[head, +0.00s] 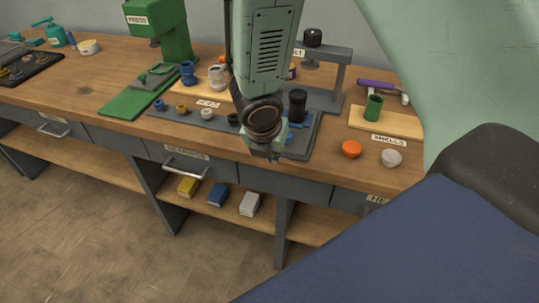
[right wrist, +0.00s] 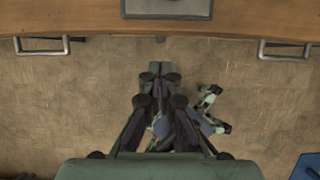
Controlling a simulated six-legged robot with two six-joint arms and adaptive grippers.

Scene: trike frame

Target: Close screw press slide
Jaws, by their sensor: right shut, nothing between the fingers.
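A green press (head: 172,35) with a PRESS label stands at the back left of the bench. Its long green base plate (head: 124,101) reaches towards the bench's front edge. I cannot tell which one has the slide. My right gripper (head: 272,155) hangs near the bench's front edge, shut and empty. In the right wrist view its fingers (right wrist: 160,72) are together above the floor. My left gripper is not in view.
A dark tray (head: 306,148) with a black cylinder (head: 297,105) lies behind my right gripper. An orange cap (head: 351,149) and a white cap (head: 391,158) sit to its right. A drawer handle (head: 186,171) sticks out below the bench edge. Open floor lies in front.

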